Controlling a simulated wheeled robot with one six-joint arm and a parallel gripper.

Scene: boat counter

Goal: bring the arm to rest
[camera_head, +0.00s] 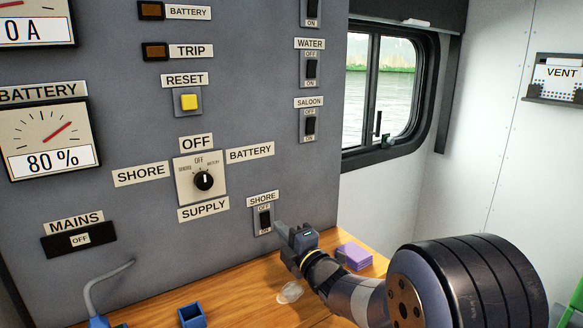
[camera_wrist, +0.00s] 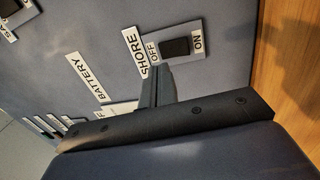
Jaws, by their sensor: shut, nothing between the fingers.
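My gripper (camera_head: 283,232) is shut and empty, just in front of the grey panel, at the lower right of the shore switch (camera_head: 265,219). In the wrist view the shut fingers (camera_wrist: 157,75) point at the panel close to the shore switch (camera_wrist: 177,45). I cannot tell whether the fingertips touch the panel. My arm reaches in from the lower right of the head view, over the wooden counter (camera_head: 240,290).
A purple block (camera_head: 354,256) lies on the counter just beyond my wrist. A clear small item (camera_head: 290,292) and a blue open box (camera_head: 192,315) are in front. A blue plug with a grey cable (camera_head: 100,290) is at left. A window (camera_head: 385,90) is behind.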

